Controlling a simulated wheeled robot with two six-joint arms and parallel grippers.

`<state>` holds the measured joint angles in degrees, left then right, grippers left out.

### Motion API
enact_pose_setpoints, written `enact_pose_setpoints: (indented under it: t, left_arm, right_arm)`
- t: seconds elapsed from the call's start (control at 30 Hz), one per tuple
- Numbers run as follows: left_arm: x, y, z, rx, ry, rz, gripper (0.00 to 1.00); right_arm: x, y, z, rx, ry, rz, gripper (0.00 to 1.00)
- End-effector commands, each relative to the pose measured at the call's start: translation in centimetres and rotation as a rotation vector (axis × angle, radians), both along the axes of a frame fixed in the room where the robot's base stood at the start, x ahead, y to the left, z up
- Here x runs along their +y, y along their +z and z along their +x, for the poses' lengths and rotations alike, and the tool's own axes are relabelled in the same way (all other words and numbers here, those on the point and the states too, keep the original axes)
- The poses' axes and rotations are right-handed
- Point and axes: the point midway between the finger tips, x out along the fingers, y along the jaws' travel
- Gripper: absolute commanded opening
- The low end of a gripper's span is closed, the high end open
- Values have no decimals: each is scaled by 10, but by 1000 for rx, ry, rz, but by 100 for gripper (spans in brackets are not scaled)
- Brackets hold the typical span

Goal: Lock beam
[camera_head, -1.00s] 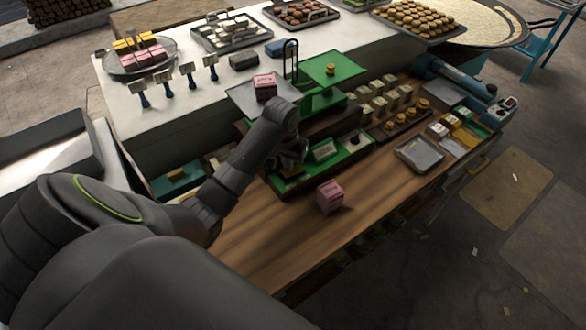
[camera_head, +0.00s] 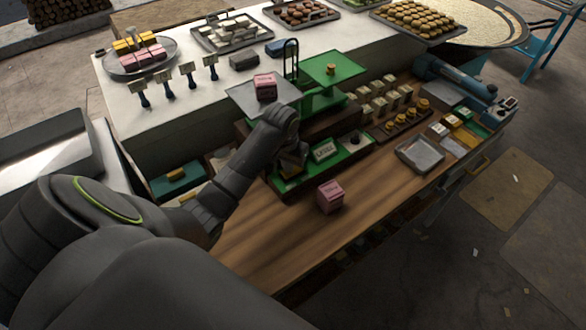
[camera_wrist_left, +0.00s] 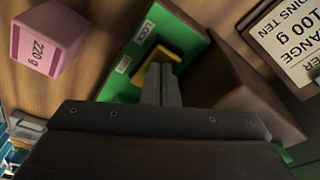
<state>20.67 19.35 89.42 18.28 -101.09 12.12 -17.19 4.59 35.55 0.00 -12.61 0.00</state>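A green balance scale stands on the bench with a grey left pan (camera_head: 250,100) and a green right plate (camera_head: 334,66). A pink block (camera_head: 265,87) sits on the left pan and a small brass weight (camera_head: 330,69) on the right plate. A green panel (camera_head: 352,143) lies at the scale's front. In the left wrist view the panel (camera_wrist_left: 123,85) has a LOCK label (camera_wrist_left: 148,31) and a yellow knob (camera_wrist_left: 178,42). My left gripper (camera_wrist_left: 161,68) has its fingers together at the yellow knob; contact is unclear. My right gripper is not in view.
A pink 220 g block (camera_head: 330,197) stands on the wooden counter (camera_head: 275,235), in front of the panel; it also shows in the wrist view (camera_wrist_left: 48,40). A grey tray (camera_head: 420,154) and rows of brass weights (camera_head: 405,115) lie to the right.

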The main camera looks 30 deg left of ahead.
Motion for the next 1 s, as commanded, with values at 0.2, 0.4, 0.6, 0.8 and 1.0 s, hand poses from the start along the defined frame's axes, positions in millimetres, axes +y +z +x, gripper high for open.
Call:
enact_pose_setpoints:
  t: [0.2,0.4,0.6,0.8,1.0]
  left_arm:
    - [0,3,0,-1,0,-1,0]
    - [0,20,0,-1,0,-1,0]
    - [0,33,1,-2,0,-1,0]
    - [0,49,1,-3,-1,1,0]
    - [0,64,0,-2,0,0,0]
  right_arm:
    - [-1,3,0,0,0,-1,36]
    - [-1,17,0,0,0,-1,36]
    - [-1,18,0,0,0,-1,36]
    - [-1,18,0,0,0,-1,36]
    - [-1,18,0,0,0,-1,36]
